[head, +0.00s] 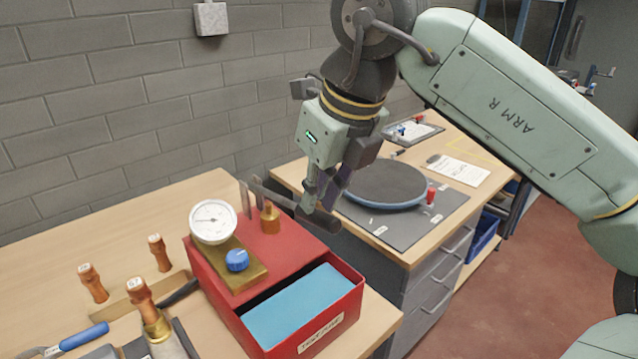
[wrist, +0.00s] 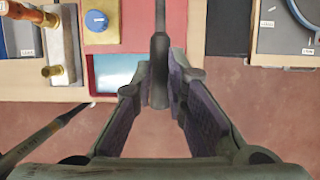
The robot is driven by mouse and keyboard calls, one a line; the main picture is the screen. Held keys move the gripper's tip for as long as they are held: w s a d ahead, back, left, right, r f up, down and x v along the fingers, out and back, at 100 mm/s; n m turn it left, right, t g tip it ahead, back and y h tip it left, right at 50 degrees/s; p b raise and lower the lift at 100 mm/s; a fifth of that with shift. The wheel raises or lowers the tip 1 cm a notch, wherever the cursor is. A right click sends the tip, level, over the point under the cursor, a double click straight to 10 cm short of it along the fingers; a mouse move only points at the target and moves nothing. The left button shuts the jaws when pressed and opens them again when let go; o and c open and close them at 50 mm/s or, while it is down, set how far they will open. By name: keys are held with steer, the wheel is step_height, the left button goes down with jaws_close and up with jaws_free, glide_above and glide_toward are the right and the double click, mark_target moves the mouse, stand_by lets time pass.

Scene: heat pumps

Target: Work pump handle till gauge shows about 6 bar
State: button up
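The red hand pump (head: 285,250) stands on the bench, with an open tank of blue liquid (head: 300,305) at its front. Its round white gauge (head: 213,222) faces the head view; the needle is too small to read surely. A blue knob (head: 237,260) sits on the brass block below the gauge. The pump handle (head: 285,199) runs right from the pump to a dark grip, and it also shows in the wrist view (wrist: 159,45). My gripper (head: 325,203) is at the grip end, its fingers closed against both sides of the grip in the wrist view.
A second bench with a grey mat (head: 408,232) and a round dark plate (head: 380,185) stands behind right. A block wall is behind; reddish floor is free at right.

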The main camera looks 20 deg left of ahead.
mark_target(318, 226)
steer(key=shift+f+b, duration=2.4)
steer(key=shift+f, duration=0.5)
steer(key=shift+f+b, duration=0.65)
steer(key=shift+f, duration=0.2)
step_height(318, 226, up, 11)
steer(key=p, duration=0.6)
steer(key=shift+f, duration=0.2)
steer(key=shift+r, duration=0.75)
steer(key=shift+a, duration=0.1)
